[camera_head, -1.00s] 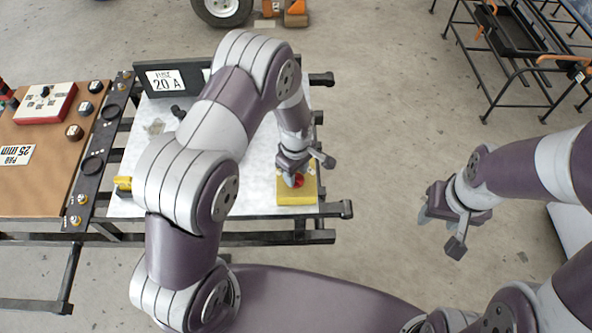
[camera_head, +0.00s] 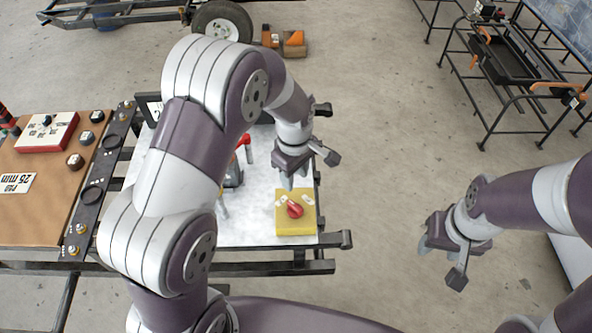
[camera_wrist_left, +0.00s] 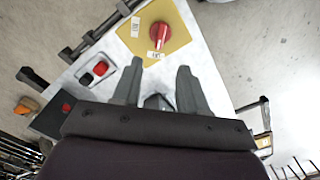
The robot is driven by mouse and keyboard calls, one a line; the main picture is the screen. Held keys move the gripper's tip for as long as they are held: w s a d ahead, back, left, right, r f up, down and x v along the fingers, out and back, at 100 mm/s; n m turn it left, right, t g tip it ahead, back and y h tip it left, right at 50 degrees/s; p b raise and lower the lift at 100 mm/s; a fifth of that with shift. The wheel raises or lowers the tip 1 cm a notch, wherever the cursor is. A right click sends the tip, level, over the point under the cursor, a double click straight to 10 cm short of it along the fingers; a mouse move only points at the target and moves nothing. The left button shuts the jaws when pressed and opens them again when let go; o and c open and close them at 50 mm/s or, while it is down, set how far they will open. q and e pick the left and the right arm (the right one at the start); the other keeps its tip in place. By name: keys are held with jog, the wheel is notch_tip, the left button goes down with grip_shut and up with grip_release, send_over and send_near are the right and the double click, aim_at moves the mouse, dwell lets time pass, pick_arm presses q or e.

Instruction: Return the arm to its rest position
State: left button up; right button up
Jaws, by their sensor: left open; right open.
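My left gripper (camera_head: 296,182) is open and empty above the right part of the white tabletop, just behind the yellow box with the red knob (camera_head: 295,209). In the left wrist view the two fingers (camera_wrist_left: 158,85) are spread with nothing between them, and the yellow box (camera_wrist_left: 178,35) with its red knob (camera_wrist_left: 159,35) lies beyond the tips, apart from them. My left arm covers much of the tabletop's left side. My right gripper (camera_head: 441,262) is open and empty over bare floor right of the table.
The white tabletop (camera_head: 255,228) sits on a dark metal frame. A brown board (camera_head: 40,210) with a red-and-white dial box (camera_head: 47,132) and knobs lies at left. A red-handled item (camera_head: 247,150) is partly hidden behind my arm. Black racks (camera_head: 510,65) stand far right. Floor between is clear.

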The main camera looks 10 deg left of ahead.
pick_arm(q)
jog(key=s+a+r+m+t+p, duration=0.1)
jog(key=s+a+r+m+p, duration=0.4)
jog(key=s+r+m, duration=0.6)
jog(key=s+m, duration=0.1)
jog(key=s, duration=0.1)
jog(key=shift+s+a+m, duration=0.35)
jog(key=shift+s+m, duration=0.05)
jog(key=shift+s+r, duration=0.1)
